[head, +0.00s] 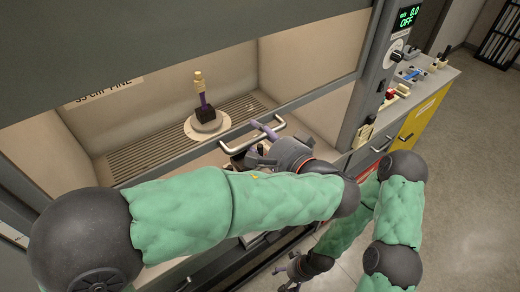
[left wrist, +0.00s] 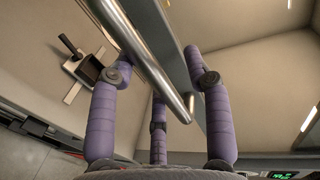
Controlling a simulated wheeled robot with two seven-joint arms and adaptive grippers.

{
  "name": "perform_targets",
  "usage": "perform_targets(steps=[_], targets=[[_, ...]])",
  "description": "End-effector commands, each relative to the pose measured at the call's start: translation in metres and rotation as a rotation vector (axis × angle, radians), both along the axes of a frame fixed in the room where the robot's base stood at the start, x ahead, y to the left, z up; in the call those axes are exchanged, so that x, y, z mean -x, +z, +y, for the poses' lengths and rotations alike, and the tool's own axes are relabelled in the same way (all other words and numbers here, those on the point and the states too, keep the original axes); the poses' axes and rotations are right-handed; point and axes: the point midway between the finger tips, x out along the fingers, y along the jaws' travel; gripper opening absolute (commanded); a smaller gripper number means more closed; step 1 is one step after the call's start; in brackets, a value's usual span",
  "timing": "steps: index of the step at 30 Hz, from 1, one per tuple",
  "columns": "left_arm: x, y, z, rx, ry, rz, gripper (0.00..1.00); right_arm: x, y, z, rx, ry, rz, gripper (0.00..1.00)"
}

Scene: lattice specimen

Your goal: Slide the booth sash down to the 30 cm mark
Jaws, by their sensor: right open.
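The booth sash shows as a clear pane with a grey lower rail (head: 316,94), running diagonally across the booth front. A metal bar handle (head: 238,146) is fixed on it; the handle also crosses the left wrist view (left wrist: 138,52). My left gripper (head: 262,134) is at the handle. Its purple fingers (left wrist: 160,84) are spread, with the bar passing between them; contact cannot be told. My right gripper (head: 287,272) is open and empty, low in front of the booth. The 30 cm mark cannot be made out.
Inside the booth, a purple and tan piece on a dark block (head: 206,114) stands on a round pale base (head: 207,126). A partly hidden label (head: 104,92) shows behind the pane. A control post with a green display (head: 408,16) and a side cabinet (head: 420,118) are at the right.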

Motion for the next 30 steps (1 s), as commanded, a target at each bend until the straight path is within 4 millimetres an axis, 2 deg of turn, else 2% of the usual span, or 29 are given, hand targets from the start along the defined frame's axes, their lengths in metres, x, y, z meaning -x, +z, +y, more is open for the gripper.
perform_targets(steps=[3, 9, 20, 30], targets=[[0.000, 0.018, 0.000, 0.003, 0.001, -0.003, 0.49, 0.000, 0.000, 0.000, 0.000, 0.000, 0.000, 0.79], [0.000, 0.032, 0.000, 0.001, 0.000, -0.002, 0.49, 0.000, 0.000, 0.000, 0.000, 0.000, 0.000, 0.79], [0.001, 0.033, 0.000, 0.000, 0.000, -0.001, 0.49, 0.000, 0.000, 0.000, 0.000, 0.000, 0.000, 0.79], [0.015, 0.037, -0.012, 0.000, -0.002, -0.001, 0.49, 0.000, 0.002, 0.000, 0.000, 0.000, 0.000, 0.79]])
